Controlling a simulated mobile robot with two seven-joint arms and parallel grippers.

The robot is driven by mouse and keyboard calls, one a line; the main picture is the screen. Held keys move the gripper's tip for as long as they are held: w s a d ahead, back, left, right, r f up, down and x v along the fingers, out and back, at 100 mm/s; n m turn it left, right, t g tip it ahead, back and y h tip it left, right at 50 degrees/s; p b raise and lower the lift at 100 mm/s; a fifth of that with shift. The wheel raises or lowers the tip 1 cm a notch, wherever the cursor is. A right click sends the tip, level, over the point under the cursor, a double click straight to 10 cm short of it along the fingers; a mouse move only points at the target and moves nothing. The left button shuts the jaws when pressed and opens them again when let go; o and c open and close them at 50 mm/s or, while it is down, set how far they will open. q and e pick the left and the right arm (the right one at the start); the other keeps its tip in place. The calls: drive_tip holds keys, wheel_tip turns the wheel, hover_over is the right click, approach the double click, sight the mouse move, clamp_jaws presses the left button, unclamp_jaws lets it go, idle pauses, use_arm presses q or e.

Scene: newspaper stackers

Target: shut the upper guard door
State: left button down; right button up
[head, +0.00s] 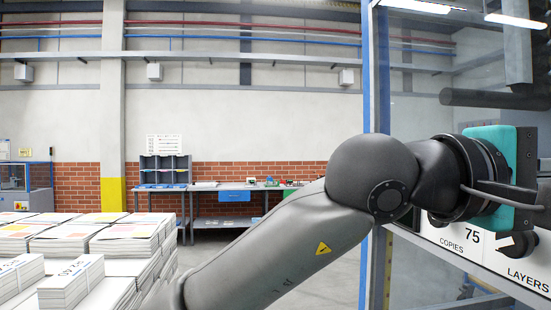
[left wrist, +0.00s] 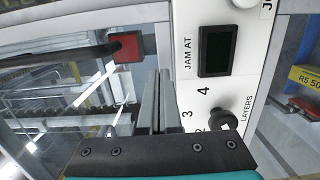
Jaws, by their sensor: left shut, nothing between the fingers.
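The upper guard door appears as a clear pane (head: 420,85) above the control panel, beside a blue post; how far it stands open I cannot tell. In the left wrist view clear glazing (left wrist: 60,45) fills the left side, with machine parts showing through it. My left gripper (head: 526,168) is at the right edge of the head view, in front of the machine; its fingertips are hidden there. In the left wrist view its fingers (left wrist: 157,90) are together and empty, pointing at the panel and glazing edge. Contact cannot be told. My right gripper is not in view.
The white control panel (head: 447,236) has knobs and printed labels; its dark display (left wrist: 214,51) and a black knob (left wrist: 222,118) are close to my fingers. Newspaper stacks (head: 70,240) stand at left. A workbench (head: 235,190) is by the far wall.

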use_arm(q)
drive_tip(key=shift+w+d+r, duration=0.1)
drive_tip(key=shift+d+r, duration=0.05)
drive_tip(key=shift+d, duration=0.45)
drive_tip(key=shift+w+d+r, duration=0.1)
drive_tip(key=shift+d, duration=0.5)
drive_tip(key=shift+s+r, duration=0.1)
drive_tip(key=shift+r, duration=0.1)
drive_tip(key=shift+a, duration=0.1)
